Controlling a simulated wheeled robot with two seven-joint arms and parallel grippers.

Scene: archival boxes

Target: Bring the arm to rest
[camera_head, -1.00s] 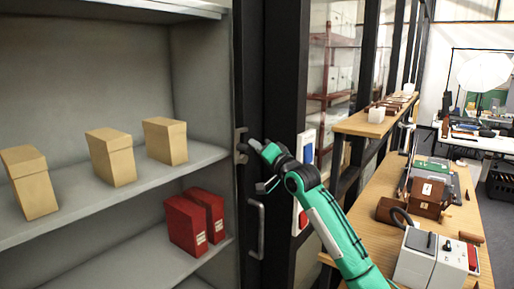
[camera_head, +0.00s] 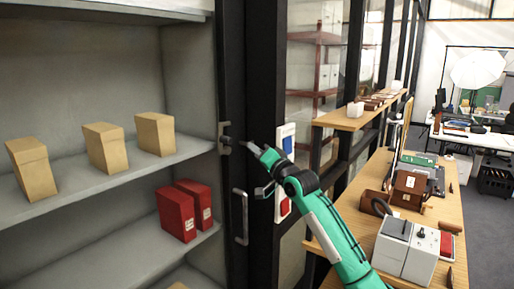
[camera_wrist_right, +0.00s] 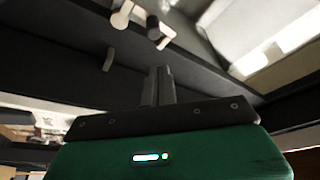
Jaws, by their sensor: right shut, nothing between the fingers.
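My right arm (camera_head: 335,240) is green and reaches up from the bottom of the head view. Its gripper (camera_head: 252,148) is shut and empty, in front of the dark cabinet frame, just right of a metal latch (camera_head: 224,139) and above a pale door handle (camera_head: 241,217). In the right wrist view the fingers (camera_wrist_right: 158,84) are together with nothing between them, and metal fittings show beyond them. A small gap seems to lie between the gripper and the latch. My left gripper is not in view.
Several tan boxes (camera_head: 105,148) stand on the upper shelf (camera_head: 105,185) and two red boxes (camera_head: 177,214) on the lower one. To the right, a wooden counter (camera_head: 345,204) holds a white device (camera_head: 404,250) and brown cases. A switch panel (camera_head: 284,140) is close behind the gripper.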

